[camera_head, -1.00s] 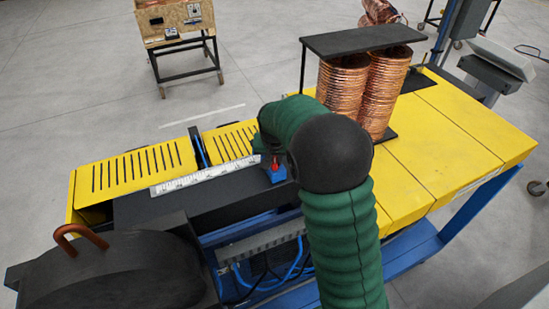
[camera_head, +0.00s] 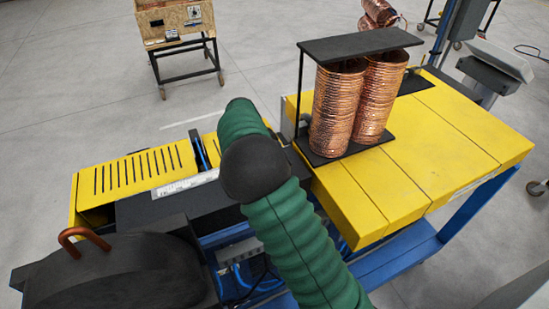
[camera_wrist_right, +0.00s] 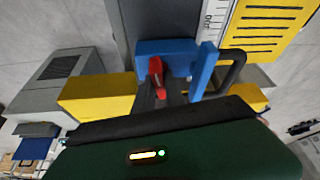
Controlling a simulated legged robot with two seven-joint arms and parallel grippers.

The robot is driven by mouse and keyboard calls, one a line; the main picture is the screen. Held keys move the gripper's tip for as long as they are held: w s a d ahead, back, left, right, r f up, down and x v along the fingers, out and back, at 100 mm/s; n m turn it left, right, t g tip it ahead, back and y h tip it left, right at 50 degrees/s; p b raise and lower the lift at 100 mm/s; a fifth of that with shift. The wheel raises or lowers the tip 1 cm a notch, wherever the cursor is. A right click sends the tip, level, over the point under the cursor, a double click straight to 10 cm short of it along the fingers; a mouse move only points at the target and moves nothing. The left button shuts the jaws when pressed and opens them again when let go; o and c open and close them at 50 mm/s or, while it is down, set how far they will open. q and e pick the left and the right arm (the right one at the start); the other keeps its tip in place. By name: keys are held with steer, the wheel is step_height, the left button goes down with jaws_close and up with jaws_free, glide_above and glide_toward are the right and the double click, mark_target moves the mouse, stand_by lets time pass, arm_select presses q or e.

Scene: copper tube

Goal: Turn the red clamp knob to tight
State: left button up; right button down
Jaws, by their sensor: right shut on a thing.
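In the right wrist view the red clamp knob (camera_wrist_right: 156,72) shows as a short red lever in front of the blue clamp (camera_wrist_right: 168,50). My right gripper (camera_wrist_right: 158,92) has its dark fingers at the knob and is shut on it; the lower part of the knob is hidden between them. In the head view my green-sleeved right arm covers the knob, the clamp and the gripper. My left gripper is in neither view.
A yellow and blue machine bench (camera_head: 420,165) carries copper tube coils (camera_head: 338,105) under a black plate. A white scale (camera_head: 185,185) runs along the slotted yellow cover (camera_head: 130,172). A black drum-like part (camera_head: 115,275) stands at front left.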

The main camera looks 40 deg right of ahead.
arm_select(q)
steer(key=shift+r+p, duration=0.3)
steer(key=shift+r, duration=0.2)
arm_select(e)
steer(key=shift+w+r+m+g, duration=0.25)
steer(key=shift+m+g, duration=0.05)
steer(key=shift+m, duration=0.7)
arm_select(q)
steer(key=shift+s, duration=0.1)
